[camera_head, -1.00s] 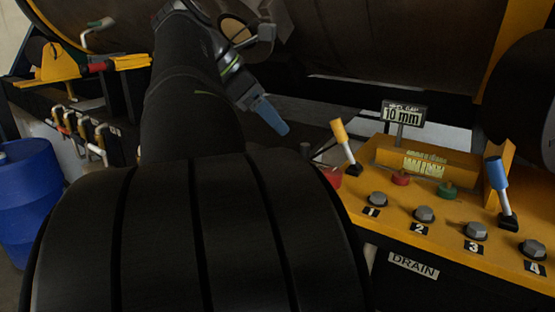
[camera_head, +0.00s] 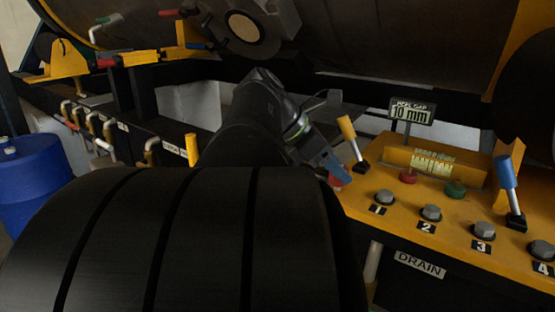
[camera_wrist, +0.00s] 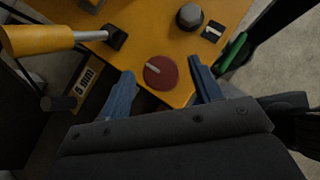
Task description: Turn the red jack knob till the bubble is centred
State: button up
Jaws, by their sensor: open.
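A round red knob (camera_wrist: 158,78) with a white pointer line sits at the edge of the yellow panel in the wrist view. In the head view its red edge (camera_head: 336,182) shows beside my gripper and is mostly hidden. My gripper (camera_wrist: 161,69) is open, its blue fingers on either side of the knob in the picture; I cannot tell whether they touch it. The yellowish level vial (camera_head: 432,165) is in a yellow housing on the panel; its bubble is too small to make out. Another red knob (camera_head: 408,178) and a green knob (camera_head: 455,189) sit before the housing.
A yellow-handled lever (camera_head: 349,138) stands close to my gripper, also at left in the wrist view (camera_wrist: 40,40). A blue-handled lever (camera_head: 507,185) stands at right. Several numbered bolts (camera_head: 431,212) line the panel. A gap sign (camera_head: 411,112) reads 10 mm. A blue barrel (camera_head: 35,190) is at left.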

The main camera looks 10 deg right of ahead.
jog(key=shift+x, duration=1.05)
jog(key=c, duration=1)
jog(key=shift+m, duration=0.3)
jog(key=m+g, duration=0.3)
jog(key=m, duration=0.1)
jog(key=shift+w+g+y, duration=0.1)
jog(key=shift+g+y, duration=0.3)
jog(key=shift+m+g+y, duration=0.9)
jog(key=shift+m+g, duration=0.3)
jog(key=shift+m, duration=0.9)
